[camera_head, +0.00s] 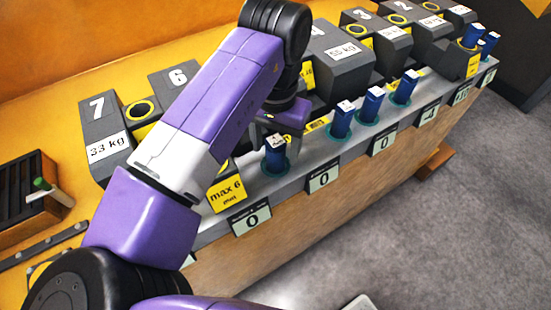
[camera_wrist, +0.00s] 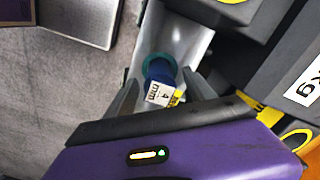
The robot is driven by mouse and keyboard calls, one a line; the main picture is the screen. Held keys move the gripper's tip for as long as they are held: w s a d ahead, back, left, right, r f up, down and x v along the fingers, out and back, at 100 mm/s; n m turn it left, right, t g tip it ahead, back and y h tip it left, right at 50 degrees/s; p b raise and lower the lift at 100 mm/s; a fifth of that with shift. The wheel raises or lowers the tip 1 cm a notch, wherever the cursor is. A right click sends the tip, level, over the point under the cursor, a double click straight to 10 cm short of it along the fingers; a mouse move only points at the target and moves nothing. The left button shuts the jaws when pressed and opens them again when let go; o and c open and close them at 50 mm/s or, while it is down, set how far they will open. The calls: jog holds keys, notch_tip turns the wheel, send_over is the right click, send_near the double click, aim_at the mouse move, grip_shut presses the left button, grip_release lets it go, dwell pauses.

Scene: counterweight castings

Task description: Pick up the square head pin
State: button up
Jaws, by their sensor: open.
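Several blue pins with white labelled heads stand in a row along a grey rail in the head view. The nearest blue pin (camera_head: 275,158) stands upright just below my gripper (camera_head: 282,118). In the wrist view this pin (camera_wrist: 160,72) has a white square head marked "4 mm" and a green ring at its base. My gripper (camera_wrist: 160,95) is open, with one finger on each side of the pin. I cannot tell whether either finger touches it. The other blue pins (camera_head: 341,120) stand further right along the rail.
Dark grey castings (camera_head: 105,130) with numbers and kg labels stand close behind the rail (camera_head: 310,158). A yellow "max 6" sign (camera_head: 227,194) is left of the nearest pin. Tags reading 0 (camera_head: 251,221) hang along the front edge.

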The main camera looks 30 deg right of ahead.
jog(key=shift+f, duration=1.4)
jog(key=shift+c, duration=0.4)
grip_shut()
